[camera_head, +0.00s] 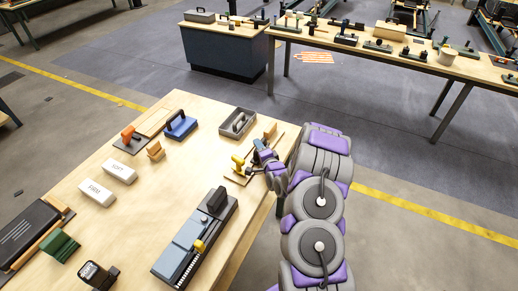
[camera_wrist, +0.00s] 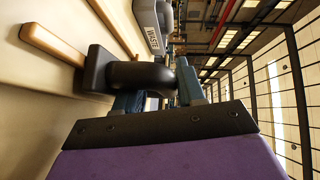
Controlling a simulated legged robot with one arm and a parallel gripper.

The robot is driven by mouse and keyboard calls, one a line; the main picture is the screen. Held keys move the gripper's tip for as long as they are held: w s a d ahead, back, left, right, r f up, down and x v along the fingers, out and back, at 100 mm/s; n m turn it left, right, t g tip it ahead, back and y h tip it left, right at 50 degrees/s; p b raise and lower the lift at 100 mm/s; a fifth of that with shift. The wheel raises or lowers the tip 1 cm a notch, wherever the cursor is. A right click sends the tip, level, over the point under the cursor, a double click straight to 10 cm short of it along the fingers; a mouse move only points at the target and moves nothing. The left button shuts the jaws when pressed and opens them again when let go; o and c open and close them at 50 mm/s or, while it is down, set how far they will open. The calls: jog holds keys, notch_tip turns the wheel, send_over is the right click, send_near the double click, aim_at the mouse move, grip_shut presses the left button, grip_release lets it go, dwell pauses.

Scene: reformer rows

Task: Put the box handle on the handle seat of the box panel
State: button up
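My gripper (camera_head: 262,157) is at the right edge of the wooden table, beside a low board (camera_head: 236,179) that carries a small yellow part (camera_head: 238,161). In the wrist view a black handle (camera_wrist: 138,75) with a flat end plate lies in front of and across the blue fingers of my gripper (camera_wrist: 160,95). The view does not show clearly whether the fingers are closed on it. It looks like the box handle. I cannot tell for certain which board is the box panel, and the handle seat is not clearly visible.
A grey tray (camera_head: 249,115), marked WASTE in the wrist view (camera_wrist: 149,24), stands nearby. A blue block with a black handle (camera_head: 181,126), white SOFT (camera_head: 119,172) and FIRM (camera_head: 97,192) blocks and a long grey fixture (camera_head: 181,262) occupy the table. Bare wood lies between them.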

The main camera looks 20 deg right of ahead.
jog(key=shift+s+a+f, duration=0.15)
jog(key=shift+s+f, duration=0.15)
jog(key=shift+f, duration=0.15)
jog(key=s, duration=0.1)
jog(key=s+a, duration=0.1)
jog(key=s, duration=0.1)
jog(key=s+r+p, duration=0.1)
jog(key=shift+s+a, duration=0.25)
jog(key=shift+a, duration=0.05)
jog(key=s, duration=0.3)
jog(key=s+r+p, duration=0.1)
jog(key=s, duration=0.1)
jog(key=shift+s+d, duration=0.15)
jog(key=shift+d, duration=0.25)
jog(key=shift+s+a+r, duration=0.2)
jog(key=shift+s+a, duration=0.05)
jog(key=shift+s, duration=0.25)
jog(key=shift+s+a, duration=0.1)
jog(key=shift+a, duration=0.1)
jog(key=shift+o, duration=0.2)
jog(key=o, duration=0.4)
jog(key=shift+d, duration=0.25)
jog(key=o, duration=0.5)
jog(key=shift+c, duration=0.2)
jog(key=shift+a, duration=0.15)
